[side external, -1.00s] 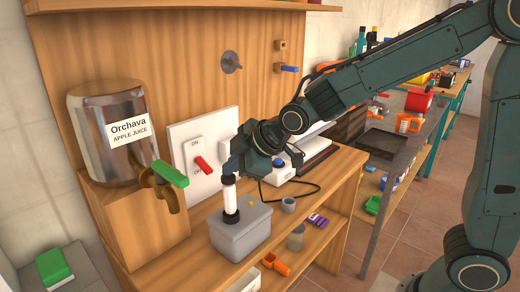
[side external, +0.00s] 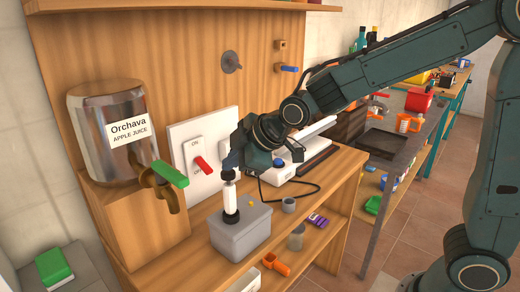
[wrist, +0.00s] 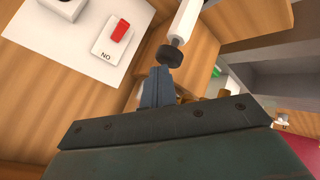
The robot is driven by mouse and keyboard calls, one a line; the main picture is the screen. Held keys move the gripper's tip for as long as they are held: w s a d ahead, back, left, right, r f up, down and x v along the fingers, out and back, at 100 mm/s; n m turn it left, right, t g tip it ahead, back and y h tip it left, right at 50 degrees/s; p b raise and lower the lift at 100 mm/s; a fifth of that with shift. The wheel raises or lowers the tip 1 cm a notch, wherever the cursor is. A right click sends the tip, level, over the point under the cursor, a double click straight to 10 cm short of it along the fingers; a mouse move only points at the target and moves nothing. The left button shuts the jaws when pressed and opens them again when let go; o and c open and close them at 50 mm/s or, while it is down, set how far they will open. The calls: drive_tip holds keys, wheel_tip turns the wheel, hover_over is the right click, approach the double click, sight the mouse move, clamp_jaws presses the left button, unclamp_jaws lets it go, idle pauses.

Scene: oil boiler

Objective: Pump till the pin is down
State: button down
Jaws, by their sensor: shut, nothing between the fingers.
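The pump is a grey box (side external: 240,232) with an upright white cylinder (side external: 231,202) and a black knob (side external: 228,174) on a short thin rod above it. My gripper (side external: 232,163) is shut and empty, its fingertips right at the top of the knob. In the wrist view the blue-grey fingers (wrist: 158,75) are together beside the black knob (wrist: 170,55), with the white cylinder (wrist: 187,18) beyond. Whether they touch the knob is hard to tell. A tiny yellow spot (side external: 251,204) shows on the box top; I cannot tell whether it is the pin.
A white panel with a red switch (side external: 203,165) stands close behind the pump. The juice dispenser (side external: 110,140) with a green tap handle (side external: 170,174) is to the left.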

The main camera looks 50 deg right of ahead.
sight(233, 173)
drive_tip(key=shift+r, duration=1)
wheel_tip(233, 173, up, 5)
idle(0.6)
idle(0.6)
drive_tip(key=s+d+f+m+g, duration=0.1)
drive_tip(key=s+d+m, duration=0.2)
drive_tip(key=s, duration=0.6)
drive_tip(key=s+d+f+m+g+h, duration=0.1)
drive_tip(key=s+d+m, duration=0.3)
drive_tip(key=s, duration=0.5)
drive_tip(key=s+d+f+m+g+h, duration=0.1)
drive_tip(key=s+d+f+m, duration=0.1)
drive_tip(key=s, duration=0.7)
drive_tip(key=shift+s+d+m, duration=0.3)
drive_tip(key=shift+d+m, duration=0.55)
drive_tip(key=shift+m, duration=0.35)
